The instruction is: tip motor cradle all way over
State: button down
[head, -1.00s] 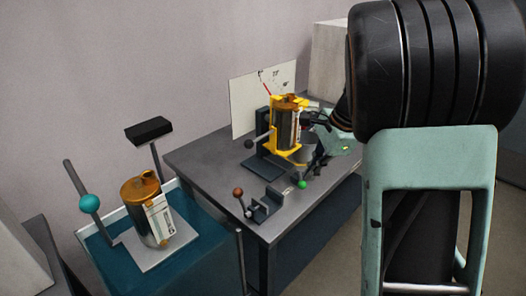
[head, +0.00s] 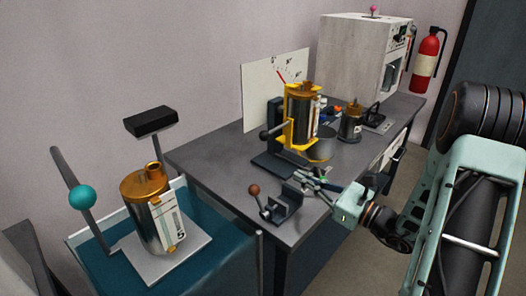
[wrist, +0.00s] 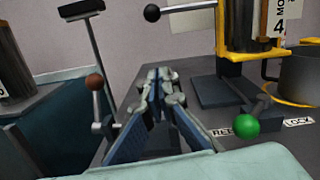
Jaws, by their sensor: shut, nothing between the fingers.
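The yellow motor cradle (head: 289,130) stands upright on its dark stand and holds a metal motor can (head: 302,112) with a copper top. In the wrist view the yellow cradle (wrist: 232,62) is cut off at the upper right, with a label showing a 4. A lever with a black ball (wrist: 152,13) sticks out to its left; the ball also shows in the head view (head: 264,135). A green ball knob (wrist: 245,125) sits in front beside RET and LOCK labels. My gripper (wrist: 158,78) is shut and empty, in front of the cradle and apart from it.
A small vise with a brown knob (head: 254,190) is at the bench's near edge, close to my gripper. A grey pot (head: 319,149) stands beside the cradle. A second motor (head: 148,215) sits on the teal cart at left. A white machine (head: 358,65) is behind.

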jog(key=shift+w+a+r, duration=0.1)
jog(key=shift+w+r, duration=0.05)
jog(key=shift+w, duration=0.1)
jog(key=w+a+r+b, duration=0.1)
jog(key=w+a+r, duration=0.3)
jog(key=w+a, duration=0.2)
jog(key=shift+w+a+r, duration=0.3)
jog(key=shift+a+r, duration=0.05)
jog(key=shift+a, duration=0.35)
jog(key=shift+r+t, duration=0.1)
jog(key=shift+t, duration=0.2)
